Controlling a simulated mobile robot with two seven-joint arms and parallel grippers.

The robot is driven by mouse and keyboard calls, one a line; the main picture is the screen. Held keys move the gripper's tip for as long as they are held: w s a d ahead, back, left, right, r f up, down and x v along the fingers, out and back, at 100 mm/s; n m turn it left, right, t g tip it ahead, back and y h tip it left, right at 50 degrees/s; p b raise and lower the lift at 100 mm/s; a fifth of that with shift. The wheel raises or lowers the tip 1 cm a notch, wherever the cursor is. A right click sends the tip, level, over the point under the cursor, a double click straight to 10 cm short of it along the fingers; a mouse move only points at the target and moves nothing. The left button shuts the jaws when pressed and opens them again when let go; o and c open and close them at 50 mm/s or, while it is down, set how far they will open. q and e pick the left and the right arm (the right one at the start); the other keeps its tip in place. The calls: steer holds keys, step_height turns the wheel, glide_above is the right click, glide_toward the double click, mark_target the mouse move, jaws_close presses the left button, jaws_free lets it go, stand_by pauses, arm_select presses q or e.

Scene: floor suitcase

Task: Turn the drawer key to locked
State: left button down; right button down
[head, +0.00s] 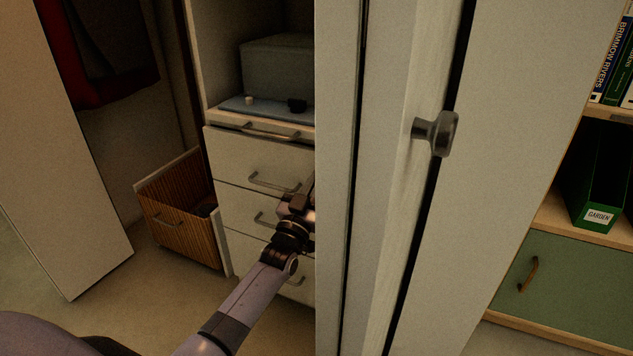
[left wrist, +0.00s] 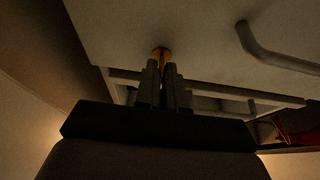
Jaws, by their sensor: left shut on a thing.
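A brass key (left wrist: 161,53) sits at a pale drawer front (left wrist: 190,25) in the left wrist view. My left gripper (left wrist: 163,72) is shut on this key, with the fingertips close to the drawer front. How far the key is turned cannot be told. In the head view my left gripper (head: 303,203) is in front of the white drawer unit (head: 237,156), at its right side. The white door edge hides its fingertips and the key there. My right gripper is in neither view.
A tall white door with a dark knob (head: 438,131) stands close on the right of my left arm. A striped wooden bin (head: 177,228) stands left of the drawers. A bar handle (left wrist: 272,48) juts out beside the key. Shelves with a green binder (head: 597,185) are far right.

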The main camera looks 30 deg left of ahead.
arm_select(q)
steer(key=shift+n, duration=0.3)
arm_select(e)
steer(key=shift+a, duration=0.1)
arm_select(q)
steer(key=c, duration=1.3)
jaws_free()
steer(key=shift+p+v, duration=1.15)
steer(key=shift+v, duration=2.4)
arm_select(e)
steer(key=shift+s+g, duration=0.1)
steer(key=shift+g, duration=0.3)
arm_select(q)
steer(key=shift+d, duration=0.1)
